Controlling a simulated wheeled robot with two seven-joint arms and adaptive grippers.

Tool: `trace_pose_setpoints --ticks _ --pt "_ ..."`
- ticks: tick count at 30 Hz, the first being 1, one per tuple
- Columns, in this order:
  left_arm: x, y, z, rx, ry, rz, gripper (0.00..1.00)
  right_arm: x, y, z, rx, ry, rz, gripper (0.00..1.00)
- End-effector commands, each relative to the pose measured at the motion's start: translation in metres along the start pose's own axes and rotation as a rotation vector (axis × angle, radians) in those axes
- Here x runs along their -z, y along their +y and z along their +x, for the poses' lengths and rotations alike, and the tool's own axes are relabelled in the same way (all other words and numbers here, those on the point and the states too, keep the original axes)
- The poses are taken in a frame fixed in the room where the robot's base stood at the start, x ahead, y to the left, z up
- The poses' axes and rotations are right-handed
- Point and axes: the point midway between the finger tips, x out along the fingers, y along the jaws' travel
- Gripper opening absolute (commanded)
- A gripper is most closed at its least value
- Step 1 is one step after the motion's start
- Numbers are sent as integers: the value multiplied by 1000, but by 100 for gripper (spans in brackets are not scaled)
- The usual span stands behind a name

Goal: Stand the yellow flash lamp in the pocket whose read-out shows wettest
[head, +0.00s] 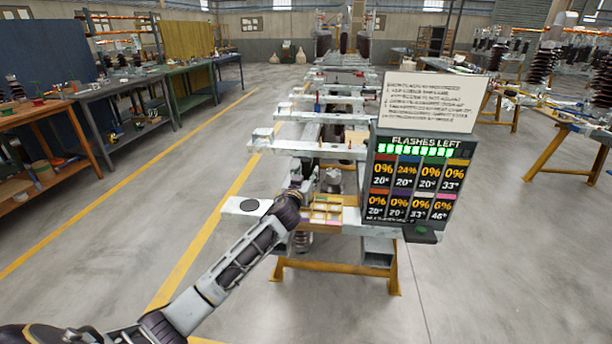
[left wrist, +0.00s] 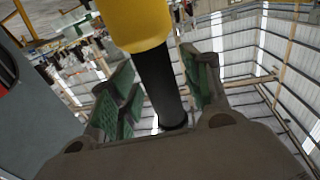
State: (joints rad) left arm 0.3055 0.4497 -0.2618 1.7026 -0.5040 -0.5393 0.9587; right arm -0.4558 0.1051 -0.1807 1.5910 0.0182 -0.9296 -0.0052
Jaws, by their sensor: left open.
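My left gripper (head: 291,203) is at the front of the bench, beside a small tray with coloured pockets (head: 326,222). In the left wrist view my left gripper (left wrist: 160,72) is open, its green-padded fingers on either side of the black stem of the yellow flash lamp (left wrist: 138,24). The lamp cannot be made out in the head view. The read-out board (head: 413,185) shows 0%, 24%, 0%, 0% above and 0%, 0%, 0%, 6% below; 24% is highest, second in the top row. My right gripper is not in view.
A text panel (head: 436,101) stands above the board. Pale crossbars (head: 308,149) run behind along the frame. Workbenches (head: 122,92) stand at the left, with open floor between.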

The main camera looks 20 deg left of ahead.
Motion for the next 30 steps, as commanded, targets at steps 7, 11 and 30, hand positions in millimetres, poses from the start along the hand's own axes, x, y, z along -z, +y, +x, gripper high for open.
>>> trace_pose_setpoints --ticks 7,11,30 --pt "1 0 0 0 0 0 48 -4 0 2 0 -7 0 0" --pt "2 0 -1 -1 0 0 48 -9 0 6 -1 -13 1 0" --pt "1 0 -50 -1 -1 -1 48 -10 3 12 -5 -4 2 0"
